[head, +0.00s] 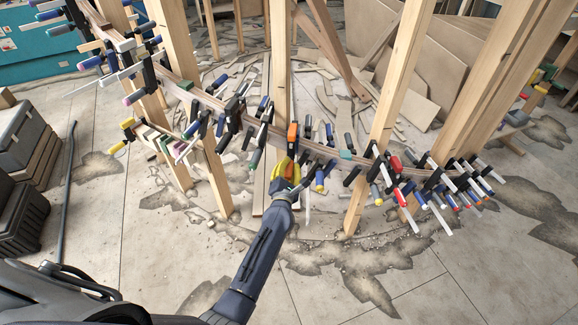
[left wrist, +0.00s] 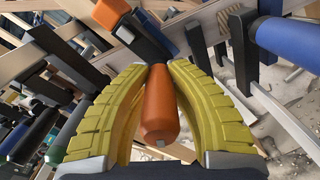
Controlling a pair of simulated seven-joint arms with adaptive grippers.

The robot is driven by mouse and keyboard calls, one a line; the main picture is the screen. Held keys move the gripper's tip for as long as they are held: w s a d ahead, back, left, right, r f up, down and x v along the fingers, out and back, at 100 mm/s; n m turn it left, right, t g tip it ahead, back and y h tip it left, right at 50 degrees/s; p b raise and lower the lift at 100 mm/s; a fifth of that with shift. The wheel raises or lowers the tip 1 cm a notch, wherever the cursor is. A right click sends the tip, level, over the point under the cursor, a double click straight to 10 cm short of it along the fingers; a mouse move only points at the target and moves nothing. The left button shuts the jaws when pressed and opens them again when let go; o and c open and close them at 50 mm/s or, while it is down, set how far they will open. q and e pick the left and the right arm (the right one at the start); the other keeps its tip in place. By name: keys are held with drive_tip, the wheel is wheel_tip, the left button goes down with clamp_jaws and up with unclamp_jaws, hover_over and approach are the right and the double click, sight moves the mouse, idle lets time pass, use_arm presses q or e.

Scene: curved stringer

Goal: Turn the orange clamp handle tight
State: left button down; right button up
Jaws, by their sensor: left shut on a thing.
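The orange clamp handle (left wrist: 160,110) lies between the two yellow fingers of my left gripper (left wrist: 157,75) in the left wrist view. The fingers close on it near its far end, where it meets the dark clamp body. The clamp's orange upper part (head: 292,133) shows in the head view, just above my left gripper (head: 285,172), on the curved wooden stringer (head: 262,125). My right gripper is in neither view.
Many clamps with blue, green, red and black handles crowd the stringer on both sides, including a blue-handled one (left wrist: 290,42) close to the gripper's right. Upright wooden posts (head: 387,110) stand along it. Wood scraps litter the floor behind; the floor in front is mostly open.

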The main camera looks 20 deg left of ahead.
use_arm(q)
drive_tip(key=m, duration=0.5)
drive_tip(key=shift+a+m, duration=0.1)
drive_tip(key=shift+m, duration=0.3)
drive_tip(key=m, duration=0.5)
drive_tip(key=shift+r, duration=0.1)
drive_tip(key=m, duration=0.5)
drive_tip(key=shift+r+m, duration=0.1)
drive_tip(key=shift+m, duration=0.3)
drive_tip(key=m, duration=0.5)
drive_tip(key=shift+r, duration=0.1)
drive_tip(key=shift+m, duration=0.5)
drive_tip(key=c, duration=1.1)
unclamp_jaws()
drive_tip(key=shift+c, duration=0.2)
